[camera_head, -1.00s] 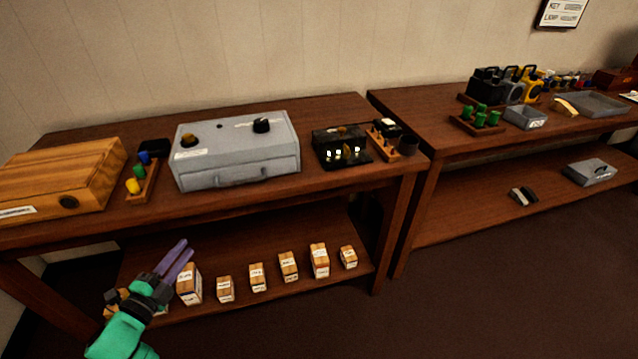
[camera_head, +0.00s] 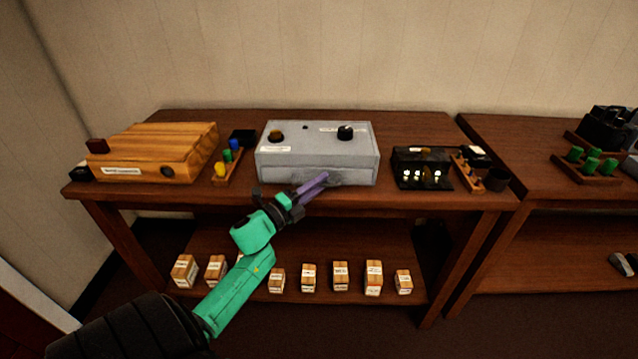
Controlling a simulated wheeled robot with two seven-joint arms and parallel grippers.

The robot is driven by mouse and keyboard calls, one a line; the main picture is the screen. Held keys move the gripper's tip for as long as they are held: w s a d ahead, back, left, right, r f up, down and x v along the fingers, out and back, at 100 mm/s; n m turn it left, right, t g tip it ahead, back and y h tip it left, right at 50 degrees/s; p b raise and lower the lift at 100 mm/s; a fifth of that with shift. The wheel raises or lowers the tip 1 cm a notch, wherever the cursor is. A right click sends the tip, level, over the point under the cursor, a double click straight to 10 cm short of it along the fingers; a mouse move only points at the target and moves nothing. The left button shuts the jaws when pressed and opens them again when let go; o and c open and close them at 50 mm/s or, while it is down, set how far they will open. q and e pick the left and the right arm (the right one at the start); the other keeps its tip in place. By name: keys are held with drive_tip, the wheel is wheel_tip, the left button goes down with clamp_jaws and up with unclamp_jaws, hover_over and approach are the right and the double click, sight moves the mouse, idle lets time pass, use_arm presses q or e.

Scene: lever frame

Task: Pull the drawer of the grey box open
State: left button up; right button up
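The grey box (camera_head: 318,138) stands on the table top, with a brown knob and a black knob on its upper face. Its drawer front (camera_head: 358,173) is on the near side and looks flush with the box. The drawer's handle is partly hidden behind my fingers and hard to make out. My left gripper (camera_head: 325,177) has its purple fingertips in front of the drawer front, near its middle. I cannot tell whether they touch the handle, or whether the narrow fingers are open or shut. My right gripper is not in view.
A wooden box (camera_head: 155,150) and a rack of coloured pegs (camera_head: 227,168) stand left of the grey box. A black device (camera_head: 422,170) stands to its right. Several small wooden blocks (camera_head: 340,275) stand on the lower shelf. A second table (camera_head: 510,150) is at right.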

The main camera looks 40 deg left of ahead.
use_arm(q)
clamp_jaws()
idle(1.4)
